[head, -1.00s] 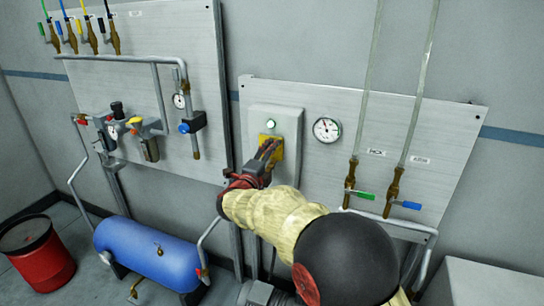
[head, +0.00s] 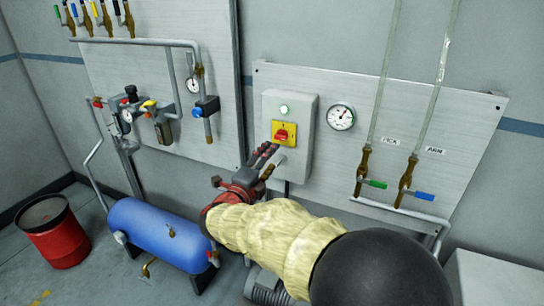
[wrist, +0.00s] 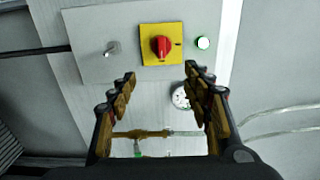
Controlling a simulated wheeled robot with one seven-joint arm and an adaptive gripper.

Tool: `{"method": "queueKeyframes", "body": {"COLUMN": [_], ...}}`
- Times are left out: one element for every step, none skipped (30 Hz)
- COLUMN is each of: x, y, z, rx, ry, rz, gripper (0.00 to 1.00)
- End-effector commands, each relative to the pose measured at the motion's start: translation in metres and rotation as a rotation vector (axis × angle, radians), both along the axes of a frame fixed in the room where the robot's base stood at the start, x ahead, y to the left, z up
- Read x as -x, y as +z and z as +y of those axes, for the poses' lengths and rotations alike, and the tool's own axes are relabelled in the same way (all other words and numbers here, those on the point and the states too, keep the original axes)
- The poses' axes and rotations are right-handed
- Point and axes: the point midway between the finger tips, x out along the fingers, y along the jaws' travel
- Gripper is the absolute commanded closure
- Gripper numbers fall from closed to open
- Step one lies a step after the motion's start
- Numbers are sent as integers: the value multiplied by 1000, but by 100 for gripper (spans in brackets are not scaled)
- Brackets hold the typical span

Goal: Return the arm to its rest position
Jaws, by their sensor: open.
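My gripper (head: 266,162) is open and empty just below and to the left of the red rotary switch (head: 282,134) in the head view. The switch has a yellow plate and sits on a pale grey box (head: 301,110) on the wall panel. In the wrist view, my gripper (wrist: 158,82) has its fingers spread apart, with the red switch knob (wrist: 161,46) beyond the fingertips and not touched. My arm reaches in from the lower right of the head view.
A round gauge (head: 341,117) is right of the box. Two valves with green (head: 377,184) and blue (head: 424,196) handles are further right. A blue tank (head: 160,235) and a red drum (head: 58,238) stand on the floor at left. A green-white lamp (wrist: 203,43) is beside the switch.

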Motion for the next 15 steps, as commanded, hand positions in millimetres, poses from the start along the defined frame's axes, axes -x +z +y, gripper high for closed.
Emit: {"method": "queueKeyframes", "body": {"x": [0,0,0,0,0,0,0,0,-1,-2,-4,-6,-8,-9,-9], "y": [0,0,0,0,0,0,0,0,-2,-6,-9,-15,-21,-28,-42], "z": [0,0,0,0,0,0,0,0,2,6,11,21,30,40,55], "rx": [0,0,0,0,0,1,4,10,23,30,41,60,77,102,142], "ry": [0,0,0,0,0,0,0,0,9,25,45,84,121,165,231], "rz": [0,0,0,0,0,0,1,4,17,33,51,78,102,130,172], "gripper": [50,50,50,50,50,50,50,50,50,50,50,50,50,50,50]}}
